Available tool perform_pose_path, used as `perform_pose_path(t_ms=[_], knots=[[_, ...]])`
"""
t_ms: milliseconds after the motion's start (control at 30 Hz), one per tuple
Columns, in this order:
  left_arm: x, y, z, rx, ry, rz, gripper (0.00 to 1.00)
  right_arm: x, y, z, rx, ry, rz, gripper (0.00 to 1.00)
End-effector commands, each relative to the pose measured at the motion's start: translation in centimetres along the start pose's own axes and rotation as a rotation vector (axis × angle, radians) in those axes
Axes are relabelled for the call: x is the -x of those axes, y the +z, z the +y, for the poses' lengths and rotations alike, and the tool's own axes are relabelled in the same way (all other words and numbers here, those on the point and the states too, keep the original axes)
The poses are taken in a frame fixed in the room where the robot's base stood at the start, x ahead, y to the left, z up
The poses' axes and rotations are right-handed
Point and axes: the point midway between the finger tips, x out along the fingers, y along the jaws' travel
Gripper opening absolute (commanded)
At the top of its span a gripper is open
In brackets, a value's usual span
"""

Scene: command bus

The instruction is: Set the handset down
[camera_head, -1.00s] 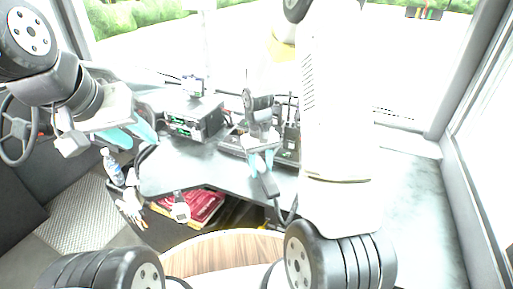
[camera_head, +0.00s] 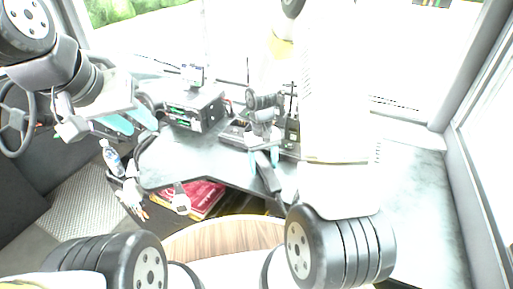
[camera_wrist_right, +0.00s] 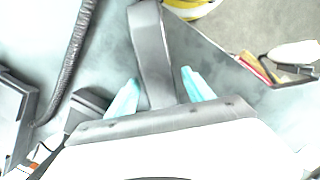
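The dark grey handset (camera_head: 268,175) lies on the grey desk (camera_head: 215,160), near its front edge in the head view. In the right wrist view the handset (camera_wrist_right: 150,45) runs between the two teal fingers of my right gripper (camera_wrist_right: 160,90), with a small gap on each side. My right gripper (camera_head: 263,150) is open around the handset's upper end, which the gripper partly hides.
A radio unit (camera_head: 195,110) with green displays stands on the desk. A black coiled cord (camera_wrist_right: 68,65) lies left of the handset in the wrist view.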

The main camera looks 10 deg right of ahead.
Motion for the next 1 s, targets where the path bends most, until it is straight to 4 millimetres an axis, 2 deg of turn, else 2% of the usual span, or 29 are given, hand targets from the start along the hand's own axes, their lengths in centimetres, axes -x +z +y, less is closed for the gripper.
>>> perform_pose_path(t_ms=[233,367,467,800,1000], knots=[[0.0,0.0,0.0,0.000,0.000,0.000,0.36,0.1,0.0,0.0,0.000,0.000,0.000,0.60],[0.0,0.0,0.0,0.000,0.000,0.000,0.36,0.8,0.0,0.0,0.000,0.000,0.001,0.60],[0.0,0.0,0.0,0.000,0.000,0.000,0.36,2.4,-0.1,0.0,0.001,0.001,0.004,0.60],[0.0,0.0,0.0,0.000,0.000,0.000,0.36,9.6,-0.1,0.0,0.000,0.000,0.005,0.60],[0.0,0.0,0.0,0.000,0.000,0.000,0.36,11.9,0.0,0.0,0.001,0.000,0.002,0.60]])
